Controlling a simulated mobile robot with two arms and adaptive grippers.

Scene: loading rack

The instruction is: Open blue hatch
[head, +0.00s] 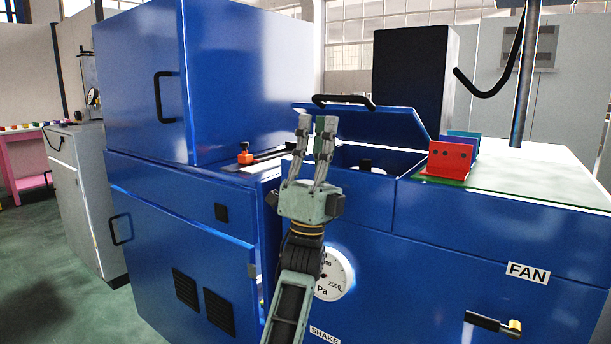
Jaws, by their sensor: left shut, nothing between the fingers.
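The blue hatch (385,124) is a lid on top of the blue machine, with a black handle (343,101) along its upper edge. My left gripper (318,122) points upward in front of the hatch's left part, just below the handle. Its fingers are shut and hold nothing. They overlap the lid in the picture, and I cannot tell whether they touch it. My right gripper is not in view.
A tall blue cabinet (240,75) stands to the left of the opening. Red (450,160) and other coloured brackets stand on the machine top at the right. A pressure gauge (336,275) is behind my left arm. An orange knob (245,154) sits left of the gripper.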

